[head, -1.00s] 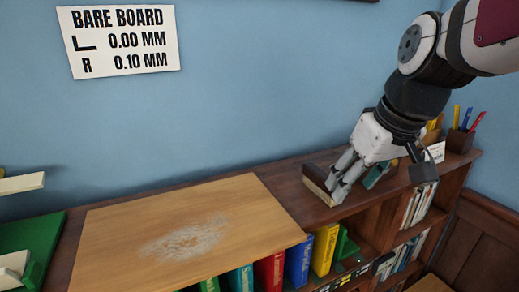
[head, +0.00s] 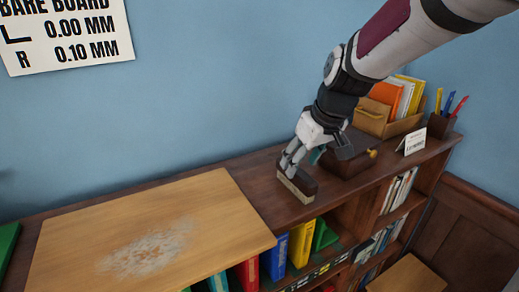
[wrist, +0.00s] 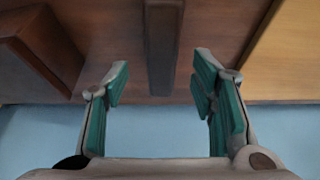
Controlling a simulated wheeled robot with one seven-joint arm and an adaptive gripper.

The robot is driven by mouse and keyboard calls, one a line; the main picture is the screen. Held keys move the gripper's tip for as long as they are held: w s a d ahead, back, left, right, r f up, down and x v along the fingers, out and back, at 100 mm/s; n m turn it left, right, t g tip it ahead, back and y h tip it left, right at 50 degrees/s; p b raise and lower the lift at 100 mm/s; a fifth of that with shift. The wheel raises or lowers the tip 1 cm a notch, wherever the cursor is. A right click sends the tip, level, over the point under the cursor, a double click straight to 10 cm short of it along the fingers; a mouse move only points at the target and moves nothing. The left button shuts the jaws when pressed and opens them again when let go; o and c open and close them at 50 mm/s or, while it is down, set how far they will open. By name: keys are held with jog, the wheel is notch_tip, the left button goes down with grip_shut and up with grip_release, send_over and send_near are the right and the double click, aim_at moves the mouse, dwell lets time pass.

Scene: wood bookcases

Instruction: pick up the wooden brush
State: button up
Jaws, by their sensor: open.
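The wooden brush (head: 300,186) is a dark brown block with a pale bristle strip along its lower edge. It rests on the bookcase top, right of the light board. In the wrist view the brush (wrist: 163,45) is a dark bar running down from the top edge, lying between the two finger lines. My gripper (head: 300,160) is open at the brush's far end, with its fingers close to it. In the wrist view my gripper's teal-padded fingers (wrist: 160,88) stand wide apart, with a gap on each side of the bar. I cannot tell any contact.
The light board (head: 200,215) with a pale dusty patch lies left of the brush. A dark wooden box (head: 350,162) with a brass knob stands close on the right. Behind it are a book holder (head: 388,122), a white card (head: 411,141) and a pencil cup (head: 440,124). The blue wall is behind.

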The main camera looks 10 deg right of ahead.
aim_at(295, 179)
jog(key=shift+p+x, duration=0.4)
jog(key=shift+x, duration=2.3)
jog(key=shift+s+f, duration=0.1)
jog(key=shift+f, duration=0.2)
grip_shut()
